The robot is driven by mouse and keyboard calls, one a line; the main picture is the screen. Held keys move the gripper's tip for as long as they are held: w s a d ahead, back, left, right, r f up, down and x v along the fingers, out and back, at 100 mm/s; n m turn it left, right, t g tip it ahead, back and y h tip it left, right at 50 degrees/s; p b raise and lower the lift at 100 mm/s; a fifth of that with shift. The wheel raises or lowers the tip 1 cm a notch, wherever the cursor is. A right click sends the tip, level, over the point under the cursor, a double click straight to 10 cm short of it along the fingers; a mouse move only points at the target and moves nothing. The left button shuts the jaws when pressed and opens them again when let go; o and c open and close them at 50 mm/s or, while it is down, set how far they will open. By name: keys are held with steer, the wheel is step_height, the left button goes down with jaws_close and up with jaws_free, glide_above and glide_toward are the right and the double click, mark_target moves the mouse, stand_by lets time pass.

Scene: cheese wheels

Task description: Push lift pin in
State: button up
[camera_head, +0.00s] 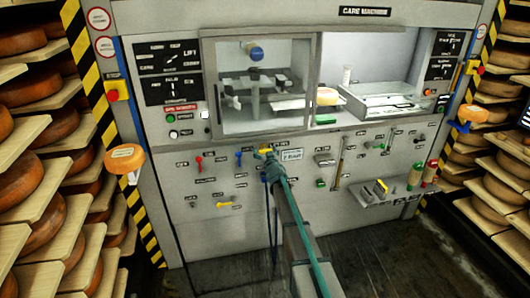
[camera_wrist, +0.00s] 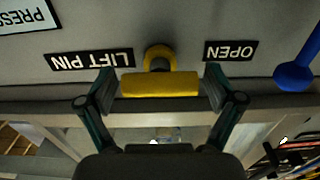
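The lift pin (camera_wrist: 160,84) is a yellow bar-shaped handle with a round yellow collar on the grey panel. In the wrist view it sits between my fingers, with its label LIFT PIN (camera_wrist: 90,60) upside down at the left and OPEN (camera_wrist: 230,51) at the right. My gripper (camera_wrist: 161,88) is open, one finger near each end of the bar, with what look like narrow gaps. In the head view the yellow pin (camera_head: 265,151) shows just past my gripper (camera_head: 271,163), which partly covers that area. How far the pin sticks out is hard to tell.
A blue knob (camera_wrist: 295,76) is close to my right-hand finger in the wrist view. The panel holds a red lever (camera_head: 199,162) and a small drop shelf (camera_head: 378,190). A glazed chamber (camera_head: 261,85) is above. Racks of cheese wheels flank the machine.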

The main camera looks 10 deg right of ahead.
steer(key=shift+s, duration=0.1)
steer(key=s, duration=1.2)
